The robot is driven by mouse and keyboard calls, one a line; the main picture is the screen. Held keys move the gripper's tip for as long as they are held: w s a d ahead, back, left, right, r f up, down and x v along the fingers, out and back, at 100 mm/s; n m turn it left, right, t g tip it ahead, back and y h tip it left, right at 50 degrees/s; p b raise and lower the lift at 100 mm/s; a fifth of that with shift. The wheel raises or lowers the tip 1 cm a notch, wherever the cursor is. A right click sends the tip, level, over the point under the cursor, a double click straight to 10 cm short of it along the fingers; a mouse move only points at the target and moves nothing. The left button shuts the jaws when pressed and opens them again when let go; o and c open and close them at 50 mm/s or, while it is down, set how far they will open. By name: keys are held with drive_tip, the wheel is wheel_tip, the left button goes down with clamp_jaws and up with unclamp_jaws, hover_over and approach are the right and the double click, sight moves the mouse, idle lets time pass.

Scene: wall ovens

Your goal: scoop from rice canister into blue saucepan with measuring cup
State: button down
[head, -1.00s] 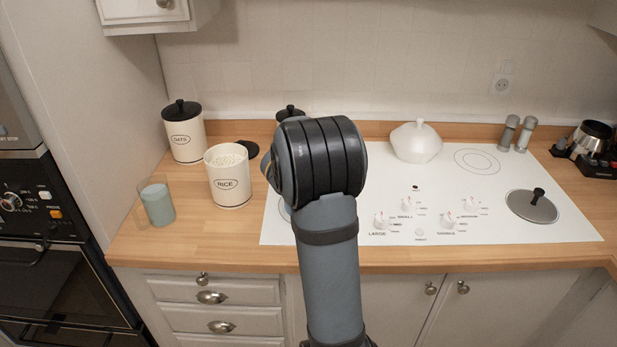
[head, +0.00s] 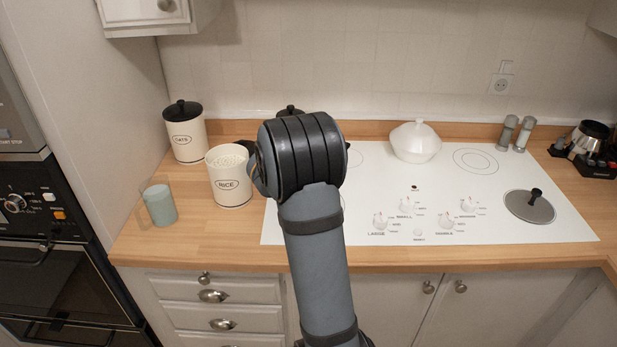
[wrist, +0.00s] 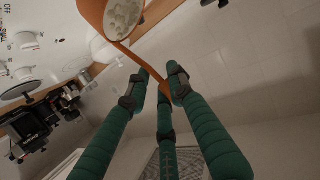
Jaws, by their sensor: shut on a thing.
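The rice canister (head: 231,178) stands open on the counter, left of the hob, filled with white grains. My gripper (wrist: 158,82) shows in the wrist view, its green fingers shut on the thin handle of an orange measuring cup (wrist: 98,17). Pale, grainy contents like rice show in the cup. In the head view my arm hides the gripper and the cup, just right of the rice canister. I cannot make out the blue saucepan in either view; my arm covers part of the hob.
An oats canister (head: 187,133) stands behind left. A pale blue tumbler (head: 160,204) stands near the front left. The white hob (head: 350,226) carries a white lidded pot (head: 415,143) and a loose lid (head: 530,207). Two shakers (head: 516,133) and a dark appliance (head: 590,146) are at right.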

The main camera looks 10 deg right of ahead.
drive_tip(key=shift+w+a+r+n+h+p, duration=0.2)
drive_tip(key=shift+a+n+p, duration=0.15)
drive_tip(key=shift+a+p, duration=0.15)
drive_tip(key=shift+w+a+r+n+h+p, duration=0.1)
drive_tip(key=shift+w+a+n+h+p, duration=0.1)
drive_tip(key=shift+a+n+p, duration=0.3)
drive_tip(key=shift+w+a+r+n+h+p, duration=0.1)
drive_tip(key=shift+w+a+n+h+p, duration=0.15)
drive_tip(key=shift+a+p, duration=0.25)
idle(2.8)
drive_tip(key=shift+w+a+n+h+p, duration=0.2)
drive_tip(key=shift+a+n+h+p, duration=0.1)
drive_tip(key=shift+a+n, duration=0.3)
drive_tip(key=shift+w+a+n+h+p, duration=0.25)
drive_tip(key=shift+a+n, duration=0.15)
drive_tip(key=shift+a, duration=0.25)
idle(2.5)
